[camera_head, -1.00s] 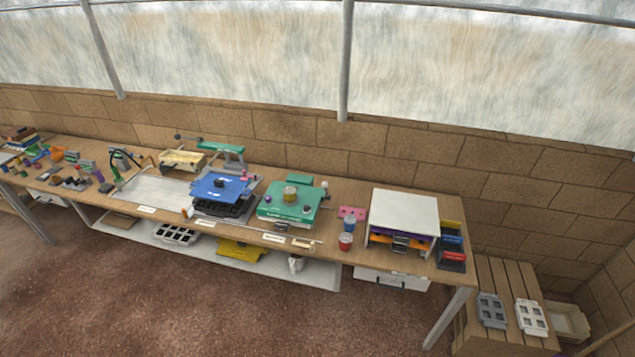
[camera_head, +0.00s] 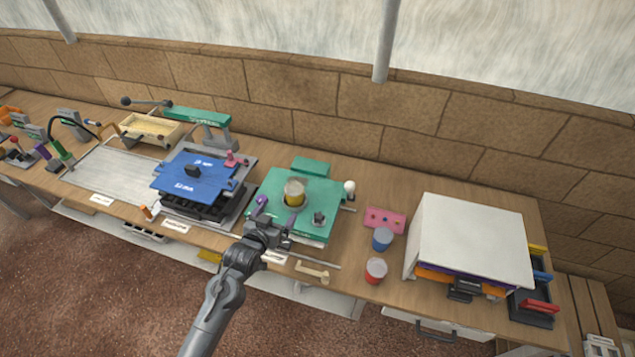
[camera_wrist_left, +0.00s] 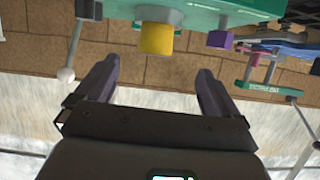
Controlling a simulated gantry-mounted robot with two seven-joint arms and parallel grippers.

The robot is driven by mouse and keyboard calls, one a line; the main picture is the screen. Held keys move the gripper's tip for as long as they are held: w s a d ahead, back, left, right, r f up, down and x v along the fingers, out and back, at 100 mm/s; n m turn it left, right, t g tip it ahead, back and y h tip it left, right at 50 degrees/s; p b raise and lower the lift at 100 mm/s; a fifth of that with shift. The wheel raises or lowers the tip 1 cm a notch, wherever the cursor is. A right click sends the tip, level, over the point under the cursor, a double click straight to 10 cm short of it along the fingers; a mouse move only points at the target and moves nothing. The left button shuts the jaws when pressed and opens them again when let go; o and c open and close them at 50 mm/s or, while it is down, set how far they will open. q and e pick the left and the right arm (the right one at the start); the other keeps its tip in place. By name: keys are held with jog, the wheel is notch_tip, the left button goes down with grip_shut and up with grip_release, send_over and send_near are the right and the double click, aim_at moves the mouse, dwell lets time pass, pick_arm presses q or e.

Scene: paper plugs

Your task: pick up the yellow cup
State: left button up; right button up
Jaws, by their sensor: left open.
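The yellow cup (camera_head: 294,199) stands on the green board (camera_head: 262,218) near the middle of the bench, with a pale grey top. My left gripper (camera_head: 278,230) is over the board's front edge, on the near side of the cup and apart from it. In the left wrist view, which looks upside down, the yellow cup (camera_wrist_left: 157,40) shows beyond the two spread fingers (camera_wrist_left: 153,78), roughly centred between them. The left gripper is open and nothing is between its fingers. My right gripper is not in view.
A purple knob (camera_head: 262,200) and a grey knob (camera_head: 319,219) flank the cup on the board. A blue stacked board (camera_head: 200,172) is to the left. A blue cup (camera_head: 382,239), a red cup (camera_head: 376,270) and a white box (camera_head: 470,240) are to the right.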

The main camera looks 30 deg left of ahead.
aim_at(294, 192)
pick_arm(q)
jog(key=shift+n+t, duration=0.3)
jog(key=shift+t, duration=0.1)
jog(key=b+x, duration=0.1)
jog(key=x, duration=0.2)
jog(key=b+x, duration=0.2)
jog(key=x, duration=0.2)
jog(key=shift+w+d, duration=0.1)
jog(key=shift+d, duration=0.15)
jog(key=shift+b+x, duration=0.4)
jog(key=shift+x, duration=2.8)
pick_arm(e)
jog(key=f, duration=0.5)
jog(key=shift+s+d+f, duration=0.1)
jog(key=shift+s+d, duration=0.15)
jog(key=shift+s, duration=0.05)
pick_arm(q)
jog(key=shift+r, duration=0.1)
jog(key=c, duration=1)
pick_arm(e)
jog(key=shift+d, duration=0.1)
pick_arm(q)
jog(key=shift+c, duration=0.2)
